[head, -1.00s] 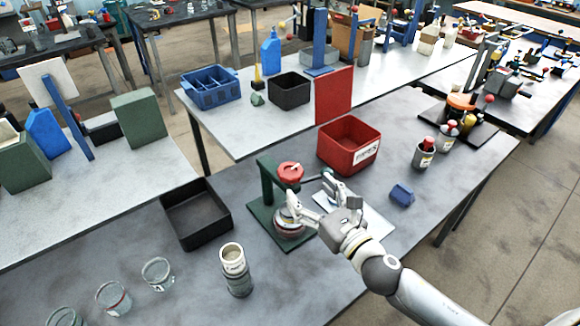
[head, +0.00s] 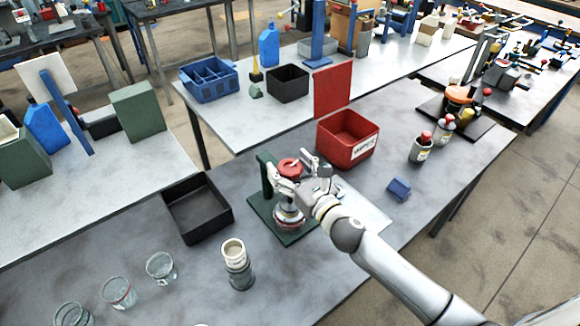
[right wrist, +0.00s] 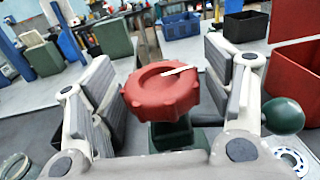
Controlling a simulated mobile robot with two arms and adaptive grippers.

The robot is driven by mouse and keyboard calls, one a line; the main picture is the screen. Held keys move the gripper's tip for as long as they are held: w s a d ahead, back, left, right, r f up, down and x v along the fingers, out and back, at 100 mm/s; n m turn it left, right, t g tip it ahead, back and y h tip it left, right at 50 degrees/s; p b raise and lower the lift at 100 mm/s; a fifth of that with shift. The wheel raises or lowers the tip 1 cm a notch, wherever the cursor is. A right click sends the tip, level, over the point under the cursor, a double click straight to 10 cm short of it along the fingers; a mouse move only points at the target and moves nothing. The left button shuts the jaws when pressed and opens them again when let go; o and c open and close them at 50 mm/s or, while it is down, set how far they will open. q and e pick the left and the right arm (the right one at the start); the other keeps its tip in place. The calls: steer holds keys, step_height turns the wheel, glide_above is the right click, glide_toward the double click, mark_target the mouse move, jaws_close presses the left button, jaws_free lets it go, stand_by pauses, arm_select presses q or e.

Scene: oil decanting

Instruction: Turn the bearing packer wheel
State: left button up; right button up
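The bearing packer stands on a green base plate (head: 293,237) on the near table, with a green post beside it. Its red lobed wheel (head: 289,169) is at the top, level, with a white mark on its face. In the right wrist view the wheel (right wrist: 165,95) sits between the two finger pads. My right gripper (head: 290,163) is open around the wheel, one finger on each side. A gap shows between each pad and the rim, so it does not appear to touch. My left gripper is not in view.
A black tray (head: 177,232) and a beige-topped can (head: 237,272) stand left of the packer. Several glass cups are at the lower left. A red bin (head: 369,153) labelled WIPES stands behind, a small blue block (head: 399,189) to the right. A green ball knob (right wrist: 283,115) is close to my right finger.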

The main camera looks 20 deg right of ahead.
steer(key=c, duration=0.8)
stand_by(0.8)
steer(key=o, duration=1)
steer(key=v, duration=1.2)
